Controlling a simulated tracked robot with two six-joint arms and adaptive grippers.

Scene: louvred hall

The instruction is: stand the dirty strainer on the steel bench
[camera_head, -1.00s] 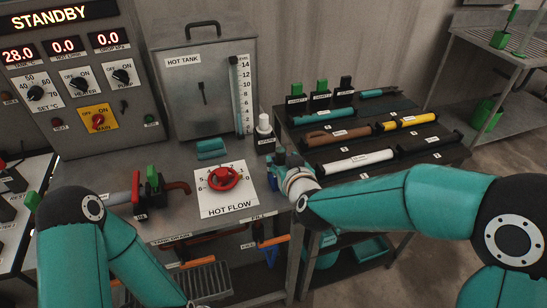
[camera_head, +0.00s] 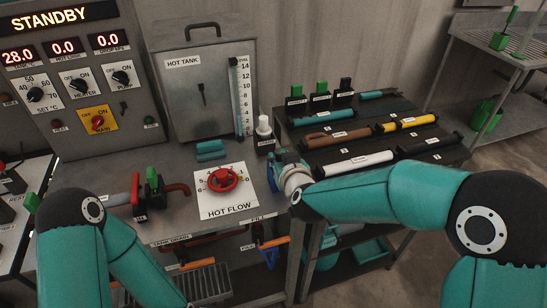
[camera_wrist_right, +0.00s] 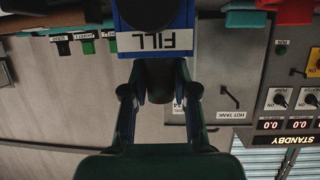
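A brown cylinder (camera_head: 335,136) lies on the dark rack on the right and may be the dirty strainer; I cannot tell for sure. The steel bench (camera_head: 100,174) stands in the middle. My right gripper (camera_head: 277,172) is at the bench's right end, beside the hot-flow card. In the right wrist view my right gripper (camera_wrist_right: 160,90) has its two fingers either side of a dark part behind a blue block (camera_wrist_right: 153,42) labelled FILL. Whether they touch it is hidden.
The dark rack (camera_head: 440,157) holds several other cylinders, teal, yellow, white and black. The hot tank (camera_head: 195,95), a red hand wheel (camera_head: 222,179) and a red-handled valve (camera_head: 135,190) crowd the bench. A bare steel strip lies left of the valves.

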